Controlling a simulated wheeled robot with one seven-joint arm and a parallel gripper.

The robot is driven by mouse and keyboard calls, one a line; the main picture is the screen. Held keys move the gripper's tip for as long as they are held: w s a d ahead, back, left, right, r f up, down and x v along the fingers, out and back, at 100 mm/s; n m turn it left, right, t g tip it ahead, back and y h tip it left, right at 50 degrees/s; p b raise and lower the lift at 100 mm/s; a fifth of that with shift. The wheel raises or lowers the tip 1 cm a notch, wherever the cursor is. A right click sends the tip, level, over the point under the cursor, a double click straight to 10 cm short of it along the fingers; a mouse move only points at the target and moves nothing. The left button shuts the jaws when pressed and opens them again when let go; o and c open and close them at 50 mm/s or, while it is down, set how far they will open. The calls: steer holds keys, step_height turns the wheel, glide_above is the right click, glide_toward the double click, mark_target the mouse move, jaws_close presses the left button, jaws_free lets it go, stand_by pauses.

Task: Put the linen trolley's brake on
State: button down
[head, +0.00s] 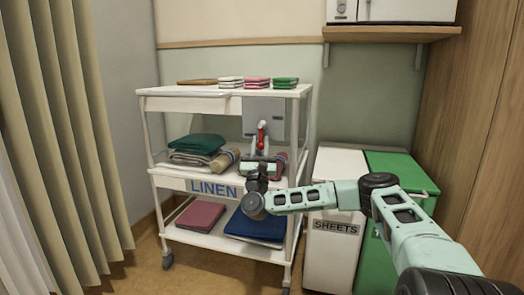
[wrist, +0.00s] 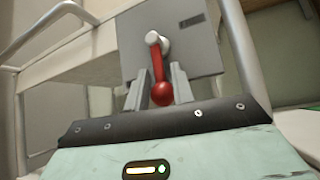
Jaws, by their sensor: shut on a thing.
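The white linen trolley (head: 165,182) stands against the back wall in the head view, with a blue LINEN label on its middle shelf edge. A grey plate (head: 264,108) is fixed to its upper front right; it also shows in the wrist view (wrist: 195,35). The red brake lever (head: 262,137) hangs down from a pale pivot on the plate; in the wrist view the lever (wrist: 158,65) points down and ends in a red ball. My gripper (head: 261,155) is at the lever's lower end, its grey fingers (wrist: 158,90) on either side of the ball and shut on it.
Folded cloths (head: 257,83) lie on the trolley top, with towels (head: 197,144) and folded linen (head: 255,226) on the shelves. A white SHEETS bin (head: 333,250) and a green bin (head: 400,165) stand at right, close to my arm. A curtain (head: 60,140) hangs at left.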

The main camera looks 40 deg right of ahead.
steer(key=shift+w+f, duration=0.1)
steer(key=shift+f, duration=0.05)
steer(key=c, duration=1.3)
jaws_free()
steer(key=shift+o, duration=0.2)
steer(key=p+v, duration=0.2)
steer(key=v, duration=1.5)
steer(key=shift+a+p, duration=0.15)
steer(key=shift+p, duration=0.15)
